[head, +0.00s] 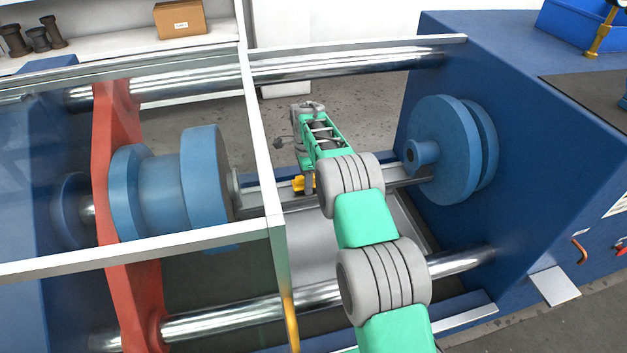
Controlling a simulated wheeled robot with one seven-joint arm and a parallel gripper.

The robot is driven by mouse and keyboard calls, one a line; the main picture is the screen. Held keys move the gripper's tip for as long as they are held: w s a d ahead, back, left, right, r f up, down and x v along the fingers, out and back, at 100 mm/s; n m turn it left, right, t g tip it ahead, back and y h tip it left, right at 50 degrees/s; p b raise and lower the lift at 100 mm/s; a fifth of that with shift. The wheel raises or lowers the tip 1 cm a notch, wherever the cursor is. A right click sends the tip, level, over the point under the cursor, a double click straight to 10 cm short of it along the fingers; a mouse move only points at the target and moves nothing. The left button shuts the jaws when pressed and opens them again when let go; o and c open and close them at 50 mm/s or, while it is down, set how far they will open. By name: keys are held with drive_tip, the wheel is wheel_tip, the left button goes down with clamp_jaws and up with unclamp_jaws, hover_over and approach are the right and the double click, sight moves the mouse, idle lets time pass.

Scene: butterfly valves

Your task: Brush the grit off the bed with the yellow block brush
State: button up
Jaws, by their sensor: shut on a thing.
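My gripper (308,186) is at the end of my green and grey arm, pointing down at the far side of the machine bed. It is shut on the yellow block brush (299,184), of which only a small yellow part shows beside the fingers. The grey metal bed (305,240) lies low between the red plate and the blue housing. My arm covers part of the bed. I cannot make out grit on it, and I cannot tell whether the brush touches the bed.
Polished bars (240,313) run along the near and far sides. A white-framed clear guard (262,150) stands at the left, before blue discs (205,180) and a red plate (118,160). A blue flanged disc (440,150) sits on the right housing (540,180).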

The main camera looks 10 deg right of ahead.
drive_tip(key=shift+a, duration=0.75)
drive_tip(key=shift+r+p, duration=2.35)
drive_tip(key=shift+r, duration=1.75)
